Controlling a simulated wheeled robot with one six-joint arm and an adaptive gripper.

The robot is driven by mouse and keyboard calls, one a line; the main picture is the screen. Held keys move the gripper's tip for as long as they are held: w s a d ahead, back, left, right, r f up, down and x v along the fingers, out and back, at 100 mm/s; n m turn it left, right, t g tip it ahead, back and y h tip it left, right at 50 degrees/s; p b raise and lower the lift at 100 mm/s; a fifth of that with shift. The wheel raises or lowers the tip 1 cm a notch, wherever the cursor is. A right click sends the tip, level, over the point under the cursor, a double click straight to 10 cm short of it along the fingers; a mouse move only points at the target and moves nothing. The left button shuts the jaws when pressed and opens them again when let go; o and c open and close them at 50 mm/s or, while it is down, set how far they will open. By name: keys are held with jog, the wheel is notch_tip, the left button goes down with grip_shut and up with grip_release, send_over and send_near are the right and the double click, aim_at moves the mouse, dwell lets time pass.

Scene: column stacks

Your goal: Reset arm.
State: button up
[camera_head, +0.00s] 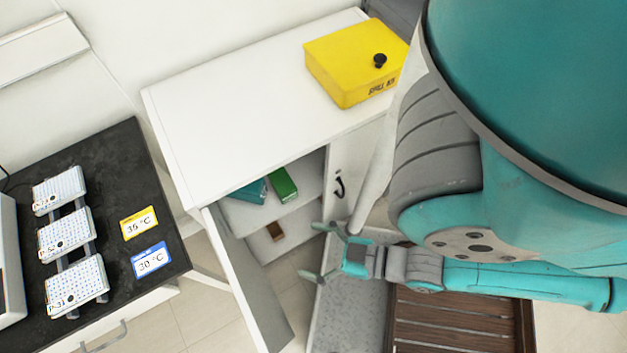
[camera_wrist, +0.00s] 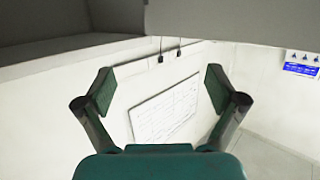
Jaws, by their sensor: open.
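My gripper (camera_head: 322,254) is teal and grey and points left in the head view, in front of the white cabinet. Its two fingers are spread wide with nothing between them. In the wrist view my gripper (camera_wrist: 158,92) is also open and empty, facing a pale wall with a white board (camera_wrist: 165,108). My arm covers the right part of the head view and hides what lies behind it.
The white cabinet (camera_head: 225,105) has an open door (camera_head: 250,285), with a green box (camera_head: 283,185) and a teal box (camera_head: 247,191) inside. A yellow box (camera_head: 345,60) stands on top. A black table (camera_head: 120,165) at left holds several white plates and two temperature cards.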

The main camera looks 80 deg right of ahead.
jog(key=shift+s+a+r+n+y, duration=0.1)
jog(key=shift+r+n+y, duration=0.05)
jog(key=shift+r, duration=0.5)
jog(key=shift+s+a+r+n+y, duration=0.1)
jog(key=shift+a+r, duration=0.05)
jog(key=shift+r, duration=0.5)
jog(key=shift+s+a+r+n+y, duration=0.1)
jog(key=shift+r+n+y, duration=0.05)
jog(key=shift+r, duration=0.5)
